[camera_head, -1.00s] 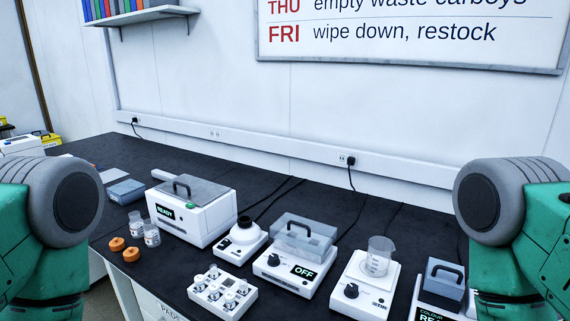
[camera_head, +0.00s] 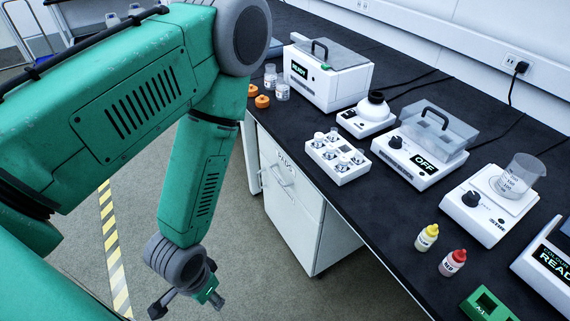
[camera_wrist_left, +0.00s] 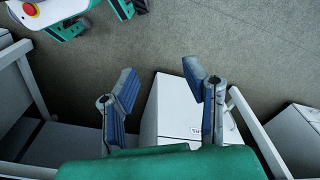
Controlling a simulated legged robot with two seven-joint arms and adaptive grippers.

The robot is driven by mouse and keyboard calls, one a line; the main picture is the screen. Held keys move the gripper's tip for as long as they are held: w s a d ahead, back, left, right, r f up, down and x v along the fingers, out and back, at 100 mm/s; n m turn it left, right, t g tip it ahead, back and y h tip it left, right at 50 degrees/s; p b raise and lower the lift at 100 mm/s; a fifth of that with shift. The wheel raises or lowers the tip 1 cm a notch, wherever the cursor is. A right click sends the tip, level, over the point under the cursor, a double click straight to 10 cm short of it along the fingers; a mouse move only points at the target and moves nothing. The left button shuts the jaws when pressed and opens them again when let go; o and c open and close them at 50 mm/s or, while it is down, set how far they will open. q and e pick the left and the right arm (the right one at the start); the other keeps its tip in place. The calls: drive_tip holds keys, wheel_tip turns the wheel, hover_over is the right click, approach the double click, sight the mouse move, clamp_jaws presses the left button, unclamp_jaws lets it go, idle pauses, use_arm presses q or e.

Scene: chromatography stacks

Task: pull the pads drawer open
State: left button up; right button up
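The pads drawer (camera_head: 300,190) is the upper front of a white cabinet under the black bench, in the middle of the head view. It carries a "PADS" label and a bar handle (camera_head: 283,178), and its front looks flush with the cabinet. My left gripper (camera_head: 187,303) hangs low over the floor, to the left of the cabinet and apart from the handle. In the left wrist view its two blue-padded fingers (camera_wrist_left: 160,82) are spread with nothing between them. The white cabinet (camera_wrist_left: 168,112) shows beyond them there, with a small label. My right gripper is out of view.
On the bench (camera_head: 392,215) stand a vial rack (camera_head: 338,170), a white READY box (camera_head: 330,85), an OFF device (camera_head: 410,165), a stirrer with a beaker (camera_head: 490,215), and yellow (camera_head: 427,238) and red-capped (camera_head: 452,262) bottles. Floor in front of the cabinet is clear.

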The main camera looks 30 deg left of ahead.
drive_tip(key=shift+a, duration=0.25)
